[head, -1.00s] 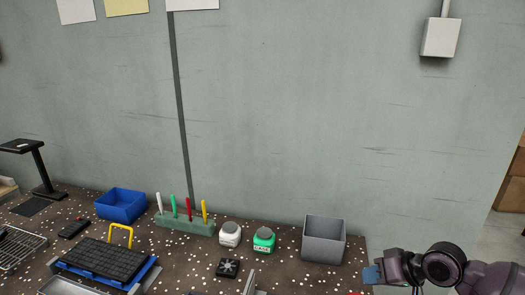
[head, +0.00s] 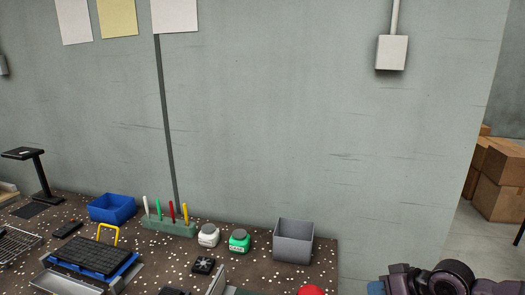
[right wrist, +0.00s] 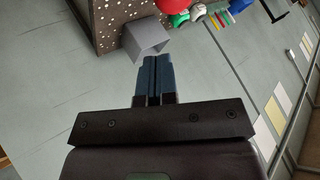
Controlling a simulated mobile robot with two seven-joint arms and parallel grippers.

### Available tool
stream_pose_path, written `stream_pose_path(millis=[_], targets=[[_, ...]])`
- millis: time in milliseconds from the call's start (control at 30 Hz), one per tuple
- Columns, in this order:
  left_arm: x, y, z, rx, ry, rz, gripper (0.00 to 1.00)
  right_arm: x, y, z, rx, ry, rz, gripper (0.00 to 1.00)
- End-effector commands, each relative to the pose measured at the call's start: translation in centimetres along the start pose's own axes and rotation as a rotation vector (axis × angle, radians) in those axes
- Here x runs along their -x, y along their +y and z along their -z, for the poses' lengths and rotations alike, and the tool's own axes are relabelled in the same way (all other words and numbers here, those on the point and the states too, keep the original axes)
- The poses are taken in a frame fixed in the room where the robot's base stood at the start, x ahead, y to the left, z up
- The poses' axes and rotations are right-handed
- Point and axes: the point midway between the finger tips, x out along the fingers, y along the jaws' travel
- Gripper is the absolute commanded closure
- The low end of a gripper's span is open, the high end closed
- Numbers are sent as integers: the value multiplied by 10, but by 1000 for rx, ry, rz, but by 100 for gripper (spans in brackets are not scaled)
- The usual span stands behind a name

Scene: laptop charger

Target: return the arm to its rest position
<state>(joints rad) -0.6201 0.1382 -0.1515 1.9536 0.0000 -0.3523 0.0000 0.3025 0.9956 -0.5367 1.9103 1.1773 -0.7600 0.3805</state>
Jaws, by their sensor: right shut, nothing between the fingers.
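My right gripper (head: 376,288) is at the bottom right of the head view, to the right of the table's right edge, with my dark arm beside it. In the right wrist view its two blue fingers (right wrist: 155,80) are pressed together with nothing between them. The gripper is clear of the table and touches nothing that I can see. My left gripper is in neither view.
The speckled table (head: 100,225) holds a grey bin (head: 293,242) near its right end, a green jar (head: 239,241), a white jar (head: 208,236), a pen holder (head: 168,227), a blue bin (head: 111,208) and a red object (head: 311,290). Cardboard boxes (head: 500,180) stand at far right.

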Motion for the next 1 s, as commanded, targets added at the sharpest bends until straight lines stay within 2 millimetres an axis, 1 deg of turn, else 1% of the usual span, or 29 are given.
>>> stream_pose_path(millis=[100,200,233,333,433,467,567,667,767,867,900,967,1000], targets=[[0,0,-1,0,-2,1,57,3,5,19,156,93,-54,100],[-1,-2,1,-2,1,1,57,3,2,35,278,181,-87,100],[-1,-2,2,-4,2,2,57,1,1,37,309,207,-95,100],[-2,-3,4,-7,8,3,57,-4,-2,37,410,294,-131,100],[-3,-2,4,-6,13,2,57,-14,-3,24,491,380,-175,100],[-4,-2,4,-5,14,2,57,-16,-3,18,509,404,-193,100],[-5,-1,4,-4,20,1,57,-24,0,-8,553,470,-256,100],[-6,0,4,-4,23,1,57,-28,6,-39,567,511,-326,100],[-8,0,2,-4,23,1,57,-31,12,-75,554,525,-395,100],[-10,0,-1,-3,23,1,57,-32,20,-115,515,518,-461,100],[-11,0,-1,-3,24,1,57,-32,22,-132,492,510,-486,100],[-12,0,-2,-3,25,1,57,-32,26,-159,450,492,-519,100],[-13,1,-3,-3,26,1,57,-32,29,-178,416,476,-540,100]])
